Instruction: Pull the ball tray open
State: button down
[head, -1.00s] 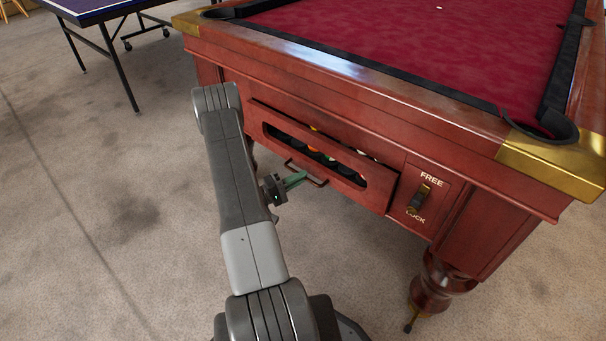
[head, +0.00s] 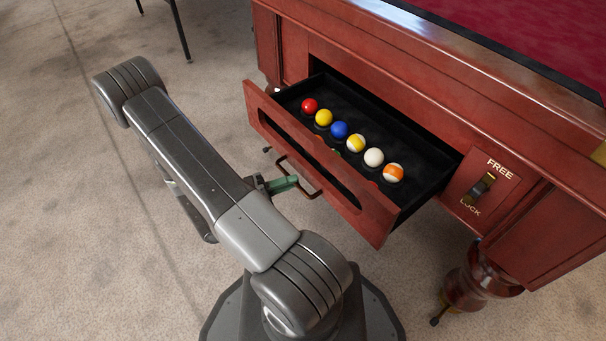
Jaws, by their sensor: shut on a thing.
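The ball tray (head: 386,236) is a wooden drawer with a black inside, pulled well out of the red-brown pool table (head: 425,98). Several balls lie in a row in it, among them a red ball (head: 310,105) and an orange-striped ball (head: 393,172). A dark bar handle (head: 304,177) is fixed to the lower part of the tray's front. My gripper (head: 290,183), with green fingers, is shut on the handle. The arm hides part of the gripper.
A FREE/LOCK switch (head: 482,188) sits on the table's front, right of the tray. A turned table leg (head: 478,283) stands at the lower right. Bare carpet (head: 70,230) lies to the left.

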jog(key=shift+s+a, duration=0.7)
jog(key=shift+a, duration=0.25)
jog(key=c, duration=1.5)
grip_release()
jog(key=shift+a, duration=0.15)
jog(key=p+v, duration=0.2)
jog(key=v, duration=1.1)
jog(key=shift+a, duration=0.3)
jog(key=shift+s, duration=0.1)
jog(key=b+x, duration=0.2)
jog(key=x, duration=1.2)
